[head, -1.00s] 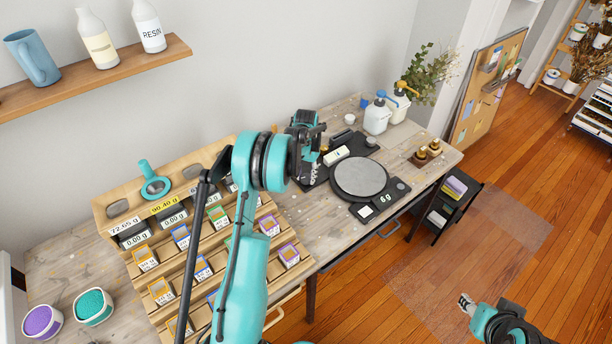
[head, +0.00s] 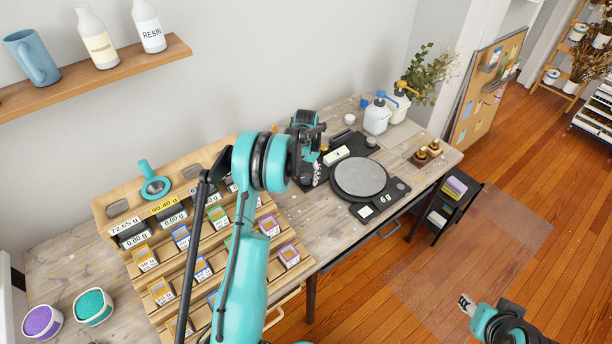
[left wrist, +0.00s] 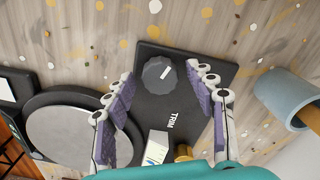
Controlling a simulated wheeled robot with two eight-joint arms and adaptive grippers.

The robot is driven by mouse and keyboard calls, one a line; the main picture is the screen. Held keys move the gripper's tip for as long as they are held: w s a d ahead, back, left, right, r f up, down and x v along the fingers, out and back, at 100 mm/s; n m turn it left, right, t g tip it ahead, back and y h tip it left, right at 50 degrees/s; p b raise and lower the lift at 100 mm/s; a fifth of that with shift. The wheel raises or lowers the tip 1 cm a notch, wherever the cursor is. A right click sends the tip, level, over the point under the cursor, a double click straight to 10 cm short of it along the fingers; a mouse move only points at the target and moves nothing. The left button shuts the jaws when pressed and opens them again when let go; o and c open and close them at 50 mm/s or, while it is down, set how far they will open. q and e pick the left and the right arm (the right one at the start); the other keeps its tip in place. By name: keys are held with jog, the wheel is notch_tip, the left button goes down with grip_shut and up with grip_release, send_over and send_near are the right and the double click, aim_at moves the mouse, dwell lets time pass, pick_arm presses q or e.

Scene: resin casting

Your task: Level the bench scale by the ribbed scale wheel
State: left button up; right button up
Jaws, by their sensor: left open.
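The bench scale has a round grey pan (head: 360,177) on a black base with a small lit readout. In the left wrist view the pan (left wrist: 75,138) is at the lower left. The ribbed scale wheel (left wrist: 158,73), dark grey with a white mark, sits on the black base beyond the word TRIM. A white level vial (head: 336,155) is near the pan. My left gripper (head: 308,170) is open above the base. In the left wrist view its fingers (left wrist: 160,84) stand either side of the wheel, apparently without touching it. My right gripper (head: 467,304) hangs over the floor, apart from the scale.
A wooden rack (head: 243,244) of small labelled boxes is left of the scale. A blue-grey cup (left wrist: 280,94) stands close by the base's right side.

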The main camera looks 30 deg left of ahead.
aim_at(306, 177)
pick_arm(q)
notch_tip(306, 177, up, 12)
dwell(0.5)
dwell(0.4)
jog(key=s+d+r+t, duration=0.3)
jog(key=s+d+r, duration=0.9)
jog(key=d, duration=0.1)
jog(key=s+d+f+t, duration=0.1)
jog(key=s+d, duration=0.3)
jog(key=s, duration=0.4)
jog(key=s+d+f+t, duration=0.2)
jog(key=s+d+t, duration=0.1)
jog(key=s, duration=0.6)
jog(key=shift+d+f, duration=0.3)
jog(key=shift+d, duration=0.5)
